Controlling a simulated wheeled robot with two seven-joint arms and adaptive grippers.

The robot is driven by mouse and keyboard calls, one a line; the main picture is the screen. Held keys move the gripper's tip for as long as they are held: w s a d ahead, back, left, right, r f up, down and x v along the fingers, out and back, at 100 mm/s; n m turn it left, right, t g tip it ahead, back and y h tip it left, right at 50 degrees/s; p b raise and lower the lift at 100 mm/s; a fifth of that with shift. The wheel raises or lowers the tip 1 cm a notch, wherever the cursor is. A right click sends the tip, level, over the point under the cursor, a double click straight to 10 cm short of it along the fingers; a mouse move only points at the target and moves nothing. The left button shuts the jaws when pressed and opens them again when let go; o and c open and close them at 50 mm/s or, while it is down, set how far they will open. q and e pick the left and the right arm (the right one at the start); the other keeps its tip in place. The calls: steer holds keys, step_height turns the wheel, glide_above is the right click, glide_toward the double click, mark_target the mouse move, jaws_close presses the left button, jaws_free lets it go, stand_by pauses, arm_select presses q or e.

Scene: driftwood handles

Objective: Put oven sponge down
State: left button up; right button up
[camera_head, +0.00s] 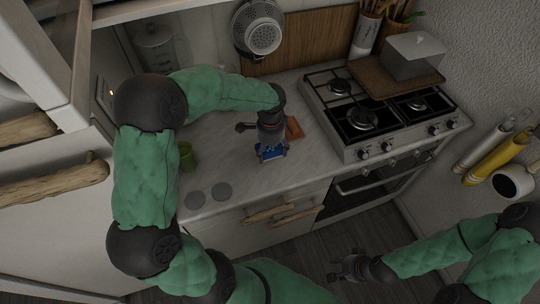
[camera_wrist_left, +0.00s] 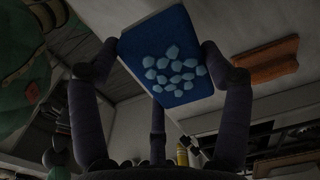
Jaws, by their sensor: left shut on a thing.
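The oven sponge is a blue block with pale blue spots, seen large between my fingers in the left wrist view (camera_wrist_left: 170,60). In the head view the sponge (camera_head: 268,152) shows small, low over the front part of the counter. My left gripper (camera_head: 271,149) is shut on it, one finger at each side. I cannot tell whether the sponge touches the countertop. My right gripper (camera_head: 342,268) is low at the lower right, away from the counter and over the floor. Its fingers are too small to judge.
An orange block (camera_head: 294,128) lies on the counter (camera_head: 225,150) just right of my left gripper. A green cup (camera_head: 187,157) and two grey discs (camera_head: 208,192) are to the left. The gas stove (camera_head: 370,110) stands to the right.

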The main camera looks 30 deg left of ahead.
mark_target(271, 168)
arm_select(q)
step_height(271, 168, down, 8)
steer(key=shift+f+b, duration=0.1)
steer(key=shift+b, duration=0.45)
steer(key=o, duration=1.4)
steer(key=shift+f+b, duration=0.3)
step_height(271, 168, up, 11)
steer(key=shift+r+p, duration=0.1)
steer(key=shift+p, duration=1.05)
steer(key=shift+d, duration=0.15)
